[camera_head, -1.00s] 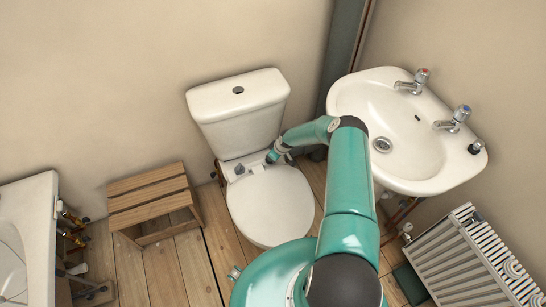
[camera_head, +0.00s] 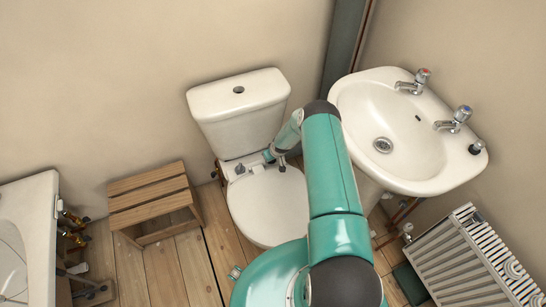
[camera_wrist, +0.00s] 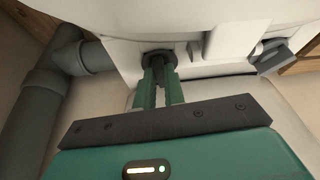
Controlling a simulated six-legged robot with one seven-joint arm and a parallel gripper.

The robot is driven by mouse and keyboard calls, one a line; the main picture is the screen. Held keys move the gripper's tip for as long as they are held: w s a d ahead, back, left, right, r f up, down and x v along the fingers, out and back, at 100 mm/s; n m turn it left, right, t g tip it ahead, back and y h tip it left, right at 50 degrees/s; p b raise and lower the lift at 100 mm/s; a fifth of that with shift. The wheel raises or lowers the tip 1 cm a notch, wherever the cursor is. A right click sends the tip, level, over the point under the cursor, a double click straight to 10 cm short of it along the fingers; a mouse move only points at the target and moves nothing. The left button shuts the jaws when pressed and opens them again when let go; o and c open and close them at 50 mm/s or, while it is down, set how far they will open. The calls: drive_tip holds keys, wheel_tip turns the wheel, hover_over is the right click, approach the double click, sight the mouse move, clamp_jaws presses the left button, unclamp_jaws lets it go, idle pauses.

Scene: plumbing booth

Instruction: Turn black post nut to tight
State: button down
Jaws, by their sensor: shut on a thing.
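The black post nut (camera_wrist: 159,56) is a dark round piece at the rear of the white toilet (camera_head: 270,205), in the wrist view. My gripper (camera_wrist: 160,72) has its two green fingers closed on it from below in that picture, and they cover part of it. In the head view my gripper (camera_head: 267,156) reaches the right side of the seat hinge area, and the nut itself is too small and hidden to make out. A second, grey winged knob (camera_head: 239,169) stands to the left and also shows in the wrist view (camera_wrist: 273,57).
The cistern (camera_head: 241,105) stands close behind my gripper. A grey pipe (camera_wrist: 45,90) runs beside it. The washbasin (camera_head: 400,130) is to the right, with a radiator (camera_head: 465,260) below. A wooden step (camera_head: 150,200) and bathtub (camera_head: 30,225) are on the left.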

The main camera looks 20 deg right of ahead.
drive_tip(key=m, duration=0.2)
drive_tip(key=m+h, duration=0.1)
drive_tip(key=shift+s+a+m+h, duration=0.1)
drive_tip(key=shift+a+m+h, duration=0.2)
drive_tip(key=shift+m, duration=0.1)
drive_tip(key=m, duration=0.2)
drive_tip(key=m+h, duration=0.1)
drive_tip(key=shift+a+f+m+g, duration=0.1)
drive_tip(key=shift+a+m+g, duration=0.2)
drive_tip(key=shift+g, duration=0.1)
drive_tip(key=m, duration=0.2)
drive_tip(key=m+g+h, duration=0.1)
drive_tip(key=m, duration=0.2)
drive_tip(key=shift+w+a+m+g+h, duration=0.1)
drive_tip(key=shift+w+m+g+h, duration=0.2)
drive_tip(key=shift+h, duration=0.1)
drive_tip(key=shift+s+f, duration=0.1)
drive_tip(key=c, duration=1.5)
unclamp_jaws()
drive_tip(key=shift+o, duration=0.2)
drive_tip(key=shift+r, duration=0.25)
drive_tip(key=v, duration=1.3)
drive_tip(key=shift+a+r, duration=0.15)
drive_tip(key=shift+a, duration=0.05)
